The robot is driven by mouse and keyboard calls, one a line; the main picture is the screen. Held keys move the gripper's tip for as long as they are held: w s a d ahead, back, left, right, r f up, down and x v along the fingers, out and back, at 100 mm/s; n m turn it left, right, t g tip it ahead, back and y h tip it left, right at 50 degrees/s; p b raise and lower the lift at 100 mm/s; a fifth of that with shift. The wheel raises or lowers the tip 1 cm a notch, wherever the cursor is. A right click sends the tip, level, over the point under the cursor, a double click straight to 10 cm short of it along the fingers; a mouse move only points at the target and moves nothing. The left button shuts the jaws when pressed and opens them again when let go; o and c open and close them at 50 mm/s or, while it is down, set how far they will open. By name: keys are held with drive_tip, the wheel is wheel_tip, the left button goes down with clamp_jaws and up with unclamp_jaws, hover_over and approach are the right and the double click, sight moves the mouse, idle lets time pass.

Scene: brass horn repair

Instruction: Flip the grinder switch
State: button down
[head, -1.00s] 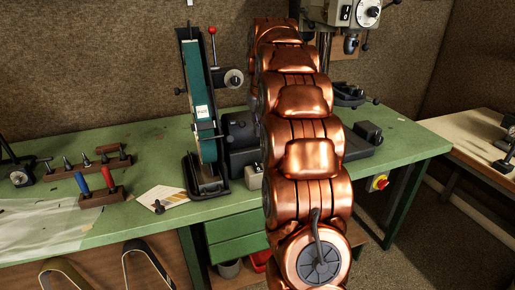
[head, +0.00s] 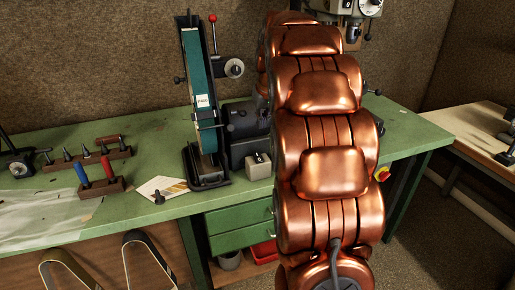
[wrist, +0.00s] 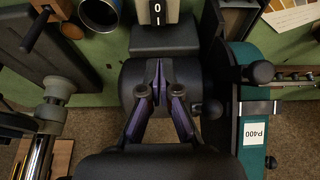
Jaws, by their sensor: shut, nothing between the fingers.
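The belt grinder (head: 203,90) stands on the green bench, with a green belt and a white label. Its dark motor (head: 247,122) is to its right. The small switch box (head: 258,165) sits in front of the motor. The head view hides my gripper behind my arm.
The grinder's belt side (wrist: 252,110) is close on the right of my gripper in the wrist view. A drill press (head: 350,12) stands behind my arm. A tool rack (head: 100,185) and a card (head: 162,188) lie left of the grinder. Drawers (head: 240,225) are below.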

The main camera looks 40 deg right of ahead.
sight(258, 158)
drive_tip(key=p+x, duration=0.1)
drive_tip(key=x, duration=0.3)
drive_tip(key=p+x, duration=0.2)
drive_tip(key=x, duration=0.3)
drive_tip(key=p+x, duration=0.1)
drive_tip(key=x, duration=0.4)
drive_tip(key=shift+s+a, duration=0.15)
drive_tip(key=shift+s, duration=0.2)
drive_tip(key=shift+f, duration=0.1)
drive_tip(key=shift+w+f+g, duration=0.2)
drive_tip(key=shift+f+g, duration=0.15)
drive_tip(key=shift+g, duration=0.15)
drive_tip(key=shift+s+f, duration=0.1)
drive_tip(key=shift+s, duration=0.05)
drive_tip(key=shift+s+a+b, duration=0.3)
drive_tip(key=shift+s+b, duration=0.1)
drive_tip(key=shift+s, duration=0.35)
